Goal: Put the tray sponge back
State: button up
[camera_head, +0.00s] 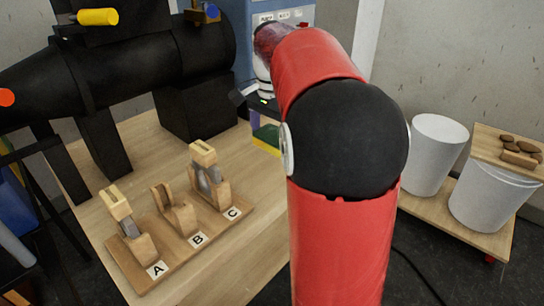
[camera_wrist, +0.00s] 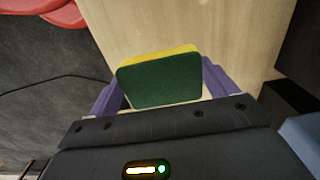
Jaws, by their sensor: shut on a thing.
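The sponge (camera_head: 267,139) is yellow on one side and dark green on the other. It also shows in the wrist view (camera_wrist: 160,82), with its green face toward the camera. My gripper (camera_wrist: 163,88) is shut on it, with one purple finger at each side edge. In the head view my gripper (camera_head: 258,117) is partly hidden behind my red arm, near the far right part of the wooden table (camera_head: 232,155). I cannot tell whether the sponge touches the tabletop.
A wooden rack (camera_head: 184,236) with slots marked A, B and C stands on the table. A large black machine (camera_head: 150,65) stands behind it at the left. At the right are two white bins (camera_head: 433,155) and a small wooden board (camera_head: 490,148) with brown pieces.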

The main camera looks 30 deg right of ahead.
aim_at(272, 165)
jog(key=shift+f+b, duration=0.4)
jog(key=shift+f, duration=2.25)
jog(key=shift+f, duration=0.15)
jog(key=o, duration=0.9)
notch_tip(272, 165, up, 12)
jog(key=shift+r+p, duration=0.2)
jog(key=shift+p, duration=1.05)
